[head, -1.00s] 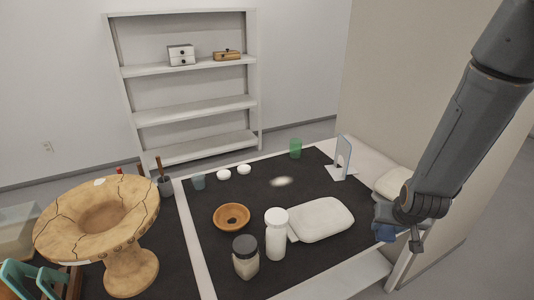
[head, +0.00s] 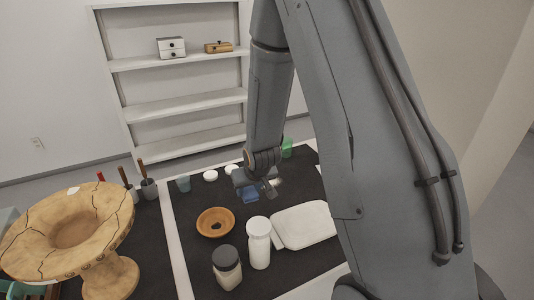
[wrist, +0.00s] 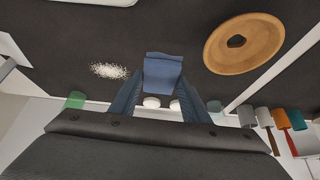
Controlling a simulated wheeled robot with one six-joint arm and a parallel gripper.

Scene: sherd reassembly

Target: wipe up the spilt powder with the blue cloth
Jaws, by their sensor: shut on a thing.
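The blue cloth (head: 250,195) hangs from my gripper (head: 262,186) above the dark mat. In the wrist view the cloth (wrist: 162,72) sits between the two fingers of my gripper (wrist: 160,88), which is shut on it. The spilt powder (wrist: 109,71) is a white patch on the mat, left of the cloth in the wrist view. In the head view the powder (head: 277,183) shows just right of the gripper, partly hidden by my arm. I cannot tell the cloth's exact height above the mat.
An orange-brown ring dish (head: 215,223) lies near the cloth. A white bottle (head: 258,243), a dark-lidded jar (head: 227,268) and a white pad (head: 304,226) stand in front. A green cup (head: 287,148) and two white lids (head: 210,176) are behind. My arm hides the mat's right side.

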